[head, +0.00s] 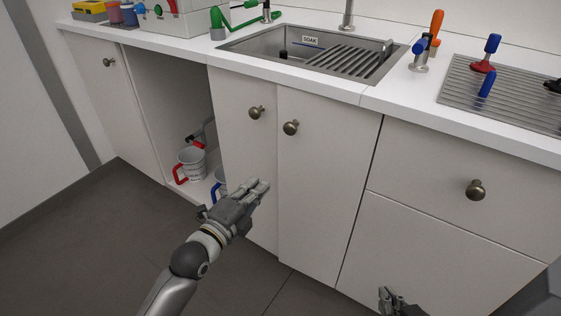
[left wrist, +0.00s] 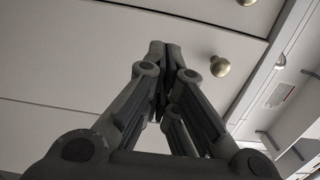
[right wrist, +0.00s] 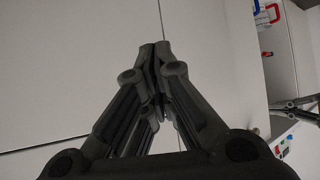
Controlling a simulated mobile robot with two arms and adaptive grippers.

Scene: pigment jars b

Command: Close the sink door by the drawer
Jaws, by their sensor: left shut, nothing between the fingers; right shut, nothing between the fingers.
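The sink door by the drawer (head: 325,170) is the right one of the pair under the sink, with a round brass-coloured knob (head: 291,127) near its top left corner. My left gripper (head: 264,186) is shut and empty in front of the seam between these doors; contact is unclear. My right gripper (head: 388,293) is shut and empty, low in front of the panel under the drawer (head: 460,170).
An open compartment (head: 165,95) left of the sink doors holds a mug with a red handle (head: 192,162) and a partly hidden blue-handled one. The sink (head: 310,50) and upright tools stand along the white counter above. The dark floor is clear at left.

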